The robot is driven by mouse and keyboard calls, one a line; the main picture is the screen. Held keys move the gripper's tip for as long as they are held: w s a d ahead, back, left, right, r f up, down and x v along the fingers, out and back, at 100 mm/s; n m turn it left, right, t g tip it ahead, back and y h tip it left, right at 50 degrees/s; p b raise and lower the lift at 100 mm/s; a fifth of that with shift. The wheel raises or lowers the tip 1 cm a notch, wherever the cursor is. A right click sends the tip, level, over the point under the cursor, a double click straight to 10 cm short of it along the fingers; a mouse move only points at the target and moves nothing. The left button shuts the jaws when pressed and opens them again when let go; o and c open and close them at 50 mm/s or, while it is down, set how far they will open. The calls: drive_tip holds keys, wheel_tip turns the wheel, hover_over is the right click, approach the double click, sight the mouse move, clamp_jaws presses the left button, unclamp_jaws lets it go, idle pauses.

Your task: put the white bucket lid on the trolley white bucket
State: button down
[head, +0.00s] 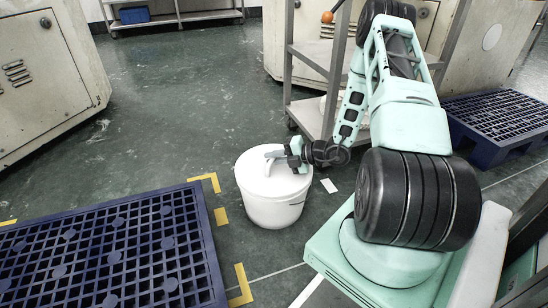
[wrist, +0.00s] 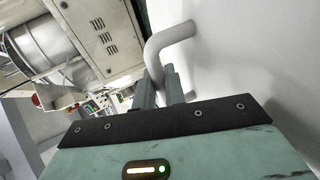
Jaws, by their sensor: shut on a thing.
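A white bucket (head: 275,212) stands upright on the green floor in the middle of the head view. The white bucket lid (head: 256,175) lies over its top and appears level; I cannot tell whether there is a gap. A bent grey handle (head: 274,154) stands up from the lid. My gripper (head: 290,157) reaches in from the right and is shut on this handle. In the wrist view, my gripper's fingers (wrist: 159,88) close on the handle (wrist: 172,38), with the lid's white surface (wrist: 250,65) filling the right side.
A metal trolley (head: 306,106) stands behind the bucket; my arm partly hides its shelves and a pale object low on it. A blue pallet (head: 192,232) lies at left, another blue pallet (head: 500,115) at right. Yellow floor marks (head: 221,216) lie beside the bucket. Open floor extends behind left.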

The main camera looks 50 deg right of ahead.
drive_tip(key=shift+f, duration=0.3)
drive_tip(key=c, duration=1.4)
unclamp_jaws()
